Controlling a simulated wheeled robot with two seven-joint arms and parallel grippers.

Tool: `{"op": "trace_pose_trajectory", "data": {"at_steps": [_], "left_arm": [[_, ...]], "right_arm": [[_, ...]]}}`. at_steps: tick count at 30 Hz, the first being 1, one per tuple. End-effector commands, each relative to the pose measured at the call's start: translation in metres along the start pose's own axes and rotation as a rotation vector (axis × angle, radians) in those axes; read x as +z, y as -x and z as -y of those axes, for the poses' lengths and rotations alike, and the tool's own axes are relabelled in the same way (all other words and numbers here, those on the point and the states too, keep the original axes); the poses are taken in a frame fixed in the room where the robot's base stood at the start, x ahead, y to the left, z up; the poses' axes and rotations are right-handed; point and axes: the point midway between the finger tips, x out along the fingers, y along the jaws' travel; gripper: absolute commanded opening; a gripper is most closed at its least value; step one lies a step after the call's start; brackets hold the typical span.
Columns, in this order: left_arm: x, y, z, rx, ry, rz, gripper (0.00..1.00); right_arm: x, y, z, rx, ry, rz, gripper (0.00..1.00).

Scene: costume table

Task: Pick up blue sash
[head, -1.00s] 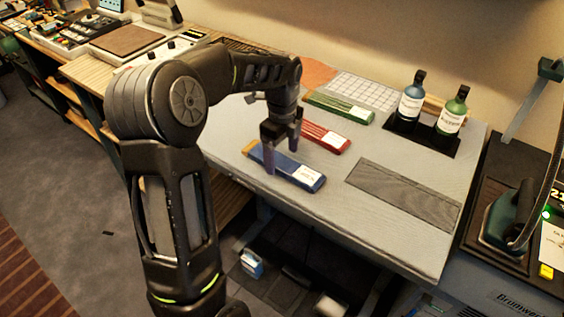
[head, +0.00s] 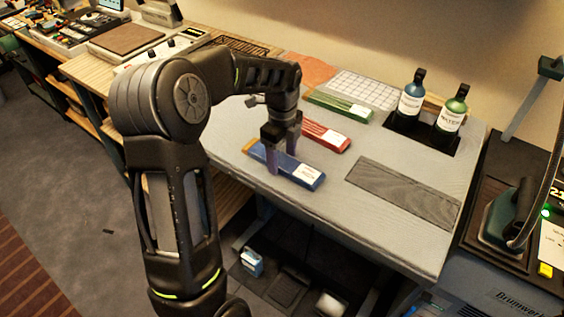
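The blue sash (head: 306,175) lies folded flat on the grey table, with a white label near its right end and a yellowish left end. My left gripper (head: 283,161) is pointed down over the left half of the sash. Its two fingers are apart, one at the near long edge and the other toward the far edge. The far fingertip is partly hidden, and I cannot see whether the fingers touch the cloth. My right gripper is not in view.
A red sash (head: 324,136) lies just behind the blue one, and a green sash (head: 340,107) behind that. Two bottles (head: 411,96) stand in a black holder (head: 423,133). A dark grey mat (head: 403,193) lies bare at right. An iron (head: 505,217) stands at far right.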

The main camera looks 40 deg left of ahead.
Motion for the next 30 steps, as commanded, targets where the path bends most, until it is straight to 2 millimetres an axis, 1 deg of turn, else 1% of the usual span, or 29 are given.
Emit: {"op": "trace_pose_trajectory", "data": {"at_steps": [1,2,17,25,28,30], "left_arm": [[0.000,0.000,0.000,0.000,0.000,0.000,0.56],[0.000,0.000,0.000,0.000,0.000,0.000,0.54],[0.000,0.000,0.000,0.000,0.000,0.000,0.13],[0.000,0.002,0.000,-0.001,0.000,0.000,0.12],[0.000,0.008,0.001,-0.002,0.000,0.000,0.12],[0.000,0.016,0.001,-0.004,0.000,0.001,0.12]], "right_arm": [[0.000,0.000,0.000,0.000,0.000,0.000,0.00],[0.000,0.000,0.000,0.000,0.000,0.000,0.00],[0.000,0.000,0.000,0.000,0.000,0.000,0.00],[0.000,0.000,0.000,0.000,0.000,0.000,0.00],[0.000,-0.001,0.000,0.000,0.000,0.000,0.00],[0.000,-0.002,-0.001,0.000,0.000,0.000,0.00]]}}
